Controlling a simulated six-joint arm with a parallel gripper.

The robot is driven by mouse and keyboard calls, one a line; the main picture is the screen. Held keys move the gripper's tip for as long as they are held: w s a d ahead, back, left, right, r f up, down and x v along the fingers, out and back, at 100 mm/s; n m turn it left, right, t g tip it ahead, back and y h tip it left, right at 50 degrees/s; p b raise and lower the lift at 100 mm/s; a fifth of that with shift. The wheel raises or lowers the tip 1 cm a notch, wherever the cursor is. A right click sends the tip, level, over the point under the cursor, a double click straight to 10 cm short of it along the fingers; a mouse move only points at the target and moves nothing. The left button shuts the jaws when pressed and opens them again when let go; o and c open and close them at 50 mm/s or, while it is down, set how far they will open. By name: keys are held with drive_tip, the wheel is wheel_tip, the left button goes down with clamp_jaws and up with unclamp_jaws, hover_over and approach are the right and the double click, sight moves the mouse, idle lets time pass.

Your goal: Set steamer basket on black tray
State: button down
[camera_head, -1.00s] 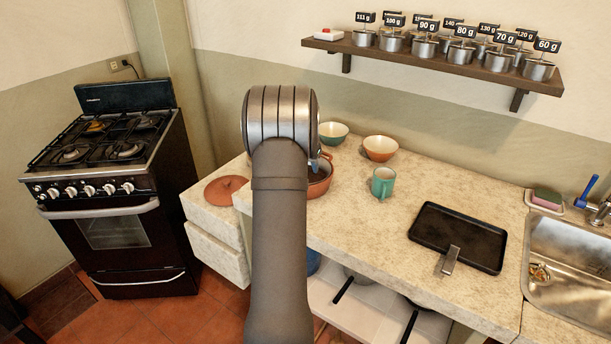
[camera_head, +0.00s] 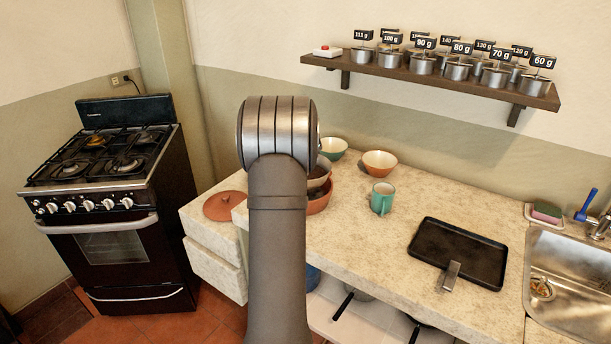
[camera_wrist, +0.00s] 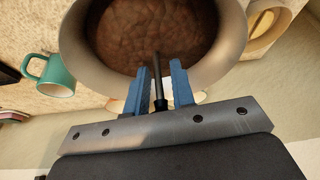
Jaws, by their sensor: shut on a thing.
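In the wrist view my gripper (camera_wrist: 161,72) has its blue fingers closed around a thin dark upright post. The post rises from the middle of the steamer basket (camera_wrist: 232,42), a round vessel with a greyish wall and dark brown inside. In the head view the basket (camera_head: 319,177) shows just above the terracotta pot (camera_head: 319,204), partly behind my arm. My gripper is hidden there. The black tray (camera_head: 460,250) lies empty on the counter at the right, with a metal handle toward the front.
A green mug (camera_head: 382,197) stands between pot and tray. An orange bowl (camera_head: 379,163) and a green-rimmed bowl (camera_head: 333,148) are behind. A terracotta lid (camera_head: 224,205) lies left. The sink (camera_head: 570,280) is right of the tray. A wall shelf (camera_head: 440,80) holds several labelled weights.

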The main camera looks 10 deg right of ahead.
drive_tip(key=shift+r, duration=1.6)
drive_tip(key=s+d+m+g, duration=0.1)
drive_tip(key=s+d+m, duration=0.1)
drive_tip(key=s+d, duration=0.85)
drive_tip(key=s+d+m, duration=0.2)
drive_tip(key=s+d, duration=0.5)
drive_tip(key=d, duration=0.7)
drive_tip(key=s+d+m+g+h, duration=0.1)
drive_tip(key=s+d, duration=0.4)
drive_tip(key=s, duration=0.4)
drive_tip(key=s+d+m, duration=0.2)
drive_tip(key=s+d, duration=0.2)
drive_tip(key=s, duration=0.5)
drive_tip(key=s+d+m+g+h, duration=0.1)
drive_tip(key=s+d, duration=0.4)
drive_tip(key=s, duration=0.4)
drive_tip(key=shift+m, duration=0.3)
drive_tip(key=shift+w+a+f, duration=0.15)
drive_tip(key=shift+w+f, duration=1.55)
drive_tip(key=shift+w, duration=0.15)
drive_tip(key=shift+w+a+f, duration=0.2)
drive_tip(key=shift+w+f, duration=1.5)
drive_tip(key=shift+w, duration=0.1)
drive_tip(key=shift+w+a+f, duration=0.15)
drive_tip(key=shift+w+f, duration=1.55)
drive_tip(key=shift+w, duration=0.15)
